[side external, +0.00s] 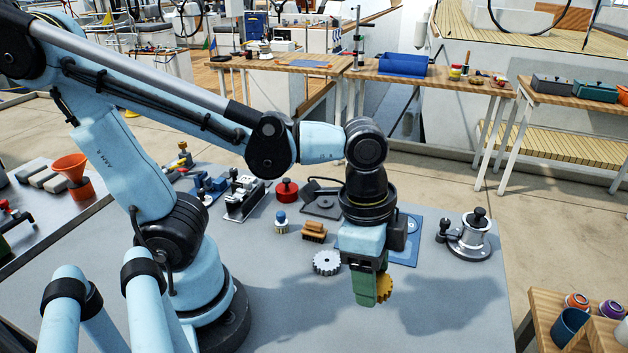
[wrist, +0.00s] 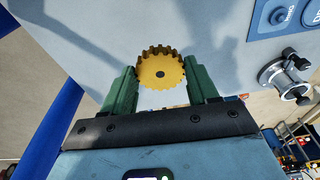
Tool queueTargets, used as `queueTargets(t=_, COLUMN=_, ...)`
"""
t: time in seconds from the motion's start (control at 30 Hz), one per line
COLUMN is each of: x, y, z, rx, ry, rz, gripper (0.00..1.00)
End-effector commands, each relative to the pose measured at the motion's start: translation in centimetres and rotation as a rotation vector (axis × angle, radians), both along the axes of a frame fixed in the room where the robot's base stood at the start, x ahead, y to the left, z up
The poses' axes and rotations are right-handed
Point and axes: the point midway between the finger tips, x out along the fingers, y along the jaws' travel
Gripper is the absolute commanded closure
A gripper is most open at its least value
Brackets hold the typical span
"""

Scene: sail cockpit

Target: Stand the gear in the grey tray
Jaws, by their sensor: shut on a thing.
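A yellow toothed gear (side external: 384,287) is held between the green fingers of my gripper (side external: 372,288), above the grey table's front part. In the wrist view the gear (wrist: 160,73) shows its round face and dark centre hole between the two fingers of my gripper (wrist: 161,86). A second, pale grey gear (side external: 326,262) lies on the table to the left of my gripper. A dark grey, low square piece (side external: 321,205) lies farther back; I cannot tell whether it is the grey tray.
A blue panel (side external: 405,252) lies behind my gripper. A metal winch (side external: 470,238) stands to the right. A brown brush (side external: 314,231), a blue-topped piece (side external: 281,222) and a red round piece (side external: 287,190) stand at the left. The table's front right is clear.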

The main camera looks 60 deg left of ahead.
Motion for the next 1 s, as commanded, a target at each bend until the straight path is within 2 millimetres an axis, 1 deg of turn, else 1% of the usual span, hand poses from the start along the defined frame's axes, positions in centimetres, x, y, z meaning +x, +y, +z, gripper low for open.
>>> queueTargets(t=0.07, x=-0.1, y=-0.2, z=0.3, rx=0.000, ry=0.000, rz=0.005, gripper=0.78)
queueTargets(t=0.17, x=0.5, y=0.3, z=0.5, rx=0.001, ry=-0.001, rz=0.034, gripper=0.78)
queueTargets(t=0.27, x=2.1, y=1.7, z=0.6, rx=0.000, ry=0.000, rz=0.091, gripper=0.78)
queueTargets(t=0.37, x=4.1, y=4.1, z=0.6, rx=0.001, ry=-0.001, rz=0.169, gripper=0.78)
queueTargets(t=0.5, x=6.8, y=8.3, z=0.4, rx=0.002, ry=0.000, rz=0.287, gripper=0.78)
queueTargets(t=0.57, x=7.8, y=10.3, z=0.3, rx=0.002, ry=-0.001, rz=0.336, gripper=0.78)
queueTargets(t=0.6, x=8.4, y=11.8, z=0.2, rx=0.002, ry=0.000, rz=0.370, gripper=0.78)
queueTargets(t=0.67, x=9.1, y=13.9, z=0.0, rx=0.002, ry=0.000, rz=0.420, gripper=0.78)
queueTargets(t=0.7, x=9.5, y=15.4, z=-0.1, rx=0.002, ry=0.000, rz=0.452, gripper=0.78)
queueTargets(t=0.77, x=10.0, y=17.7, z=-0.4, rx=0.002, ry=-0.001, rz=0.502, gripper=0.78)
queueTargets(t=0.8, x=10.2, y=19.4, z=-0.5, rx=0.002, ry=-0.001, rz=0.535, gripper=0.78)
queueTargets(t=0.87, x=10.4, y=21.7, z=-0.8, rx=0.002, ry=0.000, rz=0.585, gripper=0.78)
queueTargets(t=0.9, x=10.4, y=23.3, z=-1.0, rx=0.002, ry=0.000, rz=0.614, gripper=0.78)
queueTargets(t=1.0, x=10.2, y=26.9, z=-1.6, rx=0.001, ry=-0.001, rz=0.685, gripper=0.78)
